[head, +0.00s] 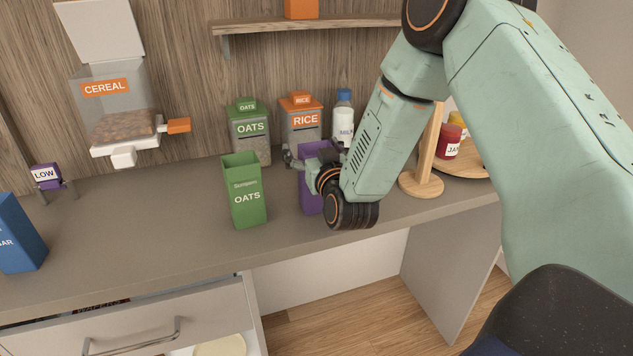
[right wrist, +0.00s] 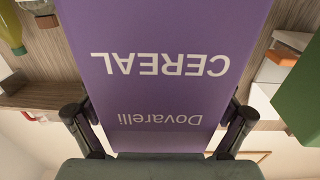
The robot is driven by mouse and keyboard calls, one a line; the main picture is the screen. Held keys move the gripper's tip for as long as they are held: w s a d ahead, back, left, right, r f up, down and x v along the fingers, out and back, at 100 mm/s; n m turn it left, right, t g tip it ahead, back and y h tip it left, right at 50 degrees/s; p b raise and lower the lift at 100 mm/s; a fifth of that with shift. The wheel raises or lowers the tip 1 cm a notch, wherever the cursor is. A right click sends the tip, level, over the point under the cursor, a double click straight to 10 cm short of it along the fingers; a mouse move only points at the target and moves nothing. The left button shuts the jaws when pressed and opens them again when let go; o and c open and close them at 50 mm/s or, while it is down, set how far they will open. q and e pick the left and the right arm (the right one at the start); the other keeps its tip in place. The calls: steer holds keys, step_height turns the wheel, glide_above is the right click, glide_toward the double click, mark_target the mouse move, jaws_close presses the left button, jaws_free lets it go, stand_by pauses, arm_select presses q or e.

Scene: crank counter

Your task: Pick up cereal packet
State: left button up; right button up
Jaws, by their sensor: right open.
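The purple cereal packet (head: 310,196) stands on the counter, partly hidden behind my right gripper and arm in the head view. In the right wrist view the packet (right wrist: 160,88) fills the middle, its white "CEREAL" and "Dovarelli" lettering upside down. My right gripper (head: 311,168) is at the packet, open. In the right wrist view its fingers (right wrist: 160,120) stand one on each side of the packet, near its edges; I cannot tell whether they touch it. My left gripper is not in view.
A green oats packet (head: 245,195) stands close left of the cereal packet. Oats (head: 250,138) and rice (head: 302,122) canisters and a milk bottle (head: 343,120) are behind. A wooden stand (head: 423,180) is right. The counter's left middle (head: 130,220) is clear.

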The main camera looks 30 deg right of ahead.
steer(key=shift+w+a+r, duration=0.1)
steer(key=shift+w+d, duration=0.1)
steer(key=shift+d, duration=0.15)
steer(key=shift+c, duration=0.6)
steer(key=shift+f, duration=0.2)
steer(key=shift+c, duration=0.6)
steer(key=shift+a+r, duration=0.15)
steer(key=shift+a, duration=0.05)
steer(key=c, duration=0.5)
steer(key=shift+d, duration=0.15)
steer(key=c, duration=1)
